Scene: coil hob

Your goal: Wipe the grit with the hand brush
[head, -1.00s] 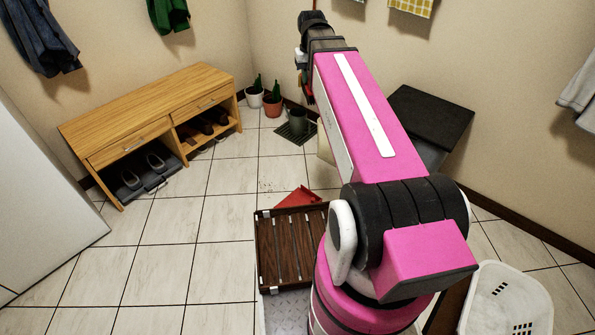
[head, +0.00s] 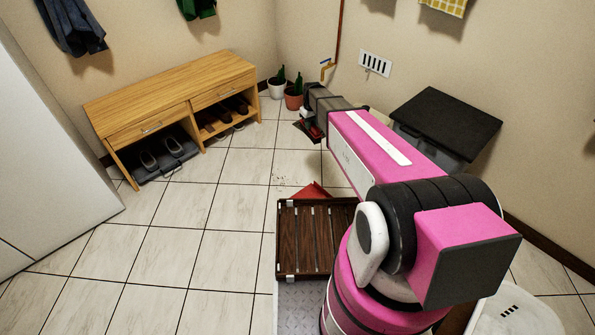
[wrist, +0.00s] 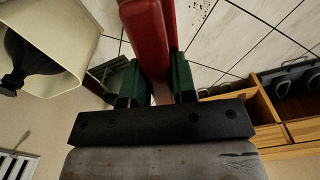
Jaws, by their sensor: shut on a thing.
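In the wrist view my gripper (wrist: 157,84) has its green fingers closed on a long red handle, which I take to be the hand brush (wrist: 150,35). Its far end runs out of the frame, and its bristles do not show. In the head view the red brush (head: 310,130) shows only in part at the end of my arm, beyond my gripper's dark wrist. The grit (head: 279,181) is a faint patch of dark specks on the pale tiles. It also shows as specks at the top of the wrist view (wrist: 205,8), beside the brush, with bare tile between.
A red dustpan-like piece (head: 311,190) lies behind a dark slatted wooden tray (head: 310,240). A wooden shoe bench (head: 170,90) stands at the left wall. Potted cacti (head: 293,98) stand in the corner. A black-lidded bin (head: 445,120) is on the right. Tiles at left are clear.

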